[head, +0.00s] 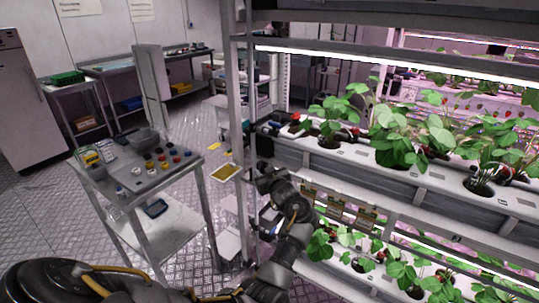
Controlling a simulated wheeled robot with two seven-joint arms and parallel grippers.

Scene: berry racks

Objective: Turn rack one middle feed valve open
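Rack one, with white plant channels (448,172) on two visible levels, fills the right side in the head view. At the left end of the upper channel are small dark fittings, with a red part (295,117) and a blue part (274,124). I cannot tell whether either one is the middle feed valve or how its handle is turned. My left arm comes in from the lower left and bends up beside the rack's front post. My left gripper (264,172) is below those fittings, apparently apart from them. Its fingers are too dark and small to read. My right gripper is out of view.
The rack's metal post (233,100) stands just left of the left gripper. A steel cart (130,196) with bins and coloured caps stands at the left. A yellow card (226,172) is between cart and post. Leafy plants crowd the channels.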

